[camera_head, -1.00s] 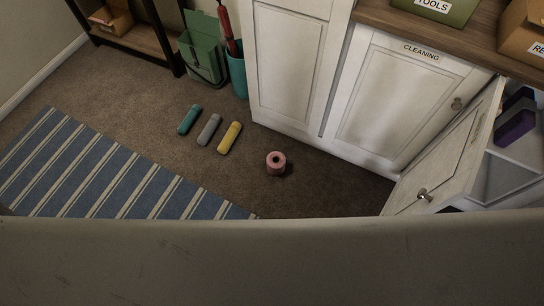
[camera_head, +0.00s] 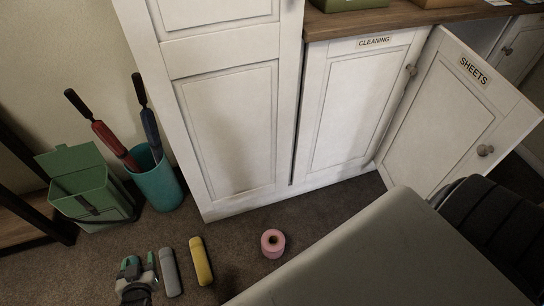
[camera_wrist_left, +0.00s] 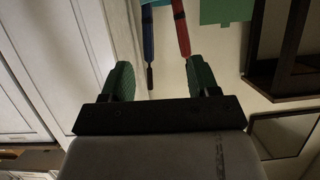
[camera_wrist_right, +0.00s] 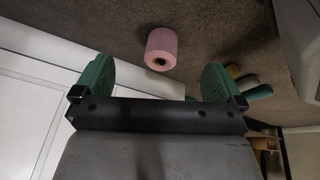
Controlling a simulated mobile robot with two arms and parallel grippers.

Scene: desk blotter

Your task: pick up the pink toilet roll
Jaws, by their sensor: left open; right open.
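The pink toilet roll (camera_head: 273,243) stands upright on the brown carpet in front of the white cabinets, with its dark core hole facing up. In the right wrist view the roll (camera_wrist_right: 162,46) lies ahead of my right gripper (camera_wrist_right: 156,82), roughly centred between its green fingers and apart from them. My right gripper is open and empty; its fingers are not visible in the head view. My left gripper (camera_head: 140,268) is low at the left, beside the grey bottle and away from the roll. In the left wrist view it (camera_wrist_left: 160,80) is open with nothing between its fingers.
A grey bottle (camera_head: 171,272) and a yellow bottle (camera_head: 201,261) lie left of the roll. A teal bin (camera_head: 158,182) holding umbrellas and a green box (camera_head: 92,199) stand farther left. The open SHEETS cabinet door (camera_head: 455,115) juts out at the right.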

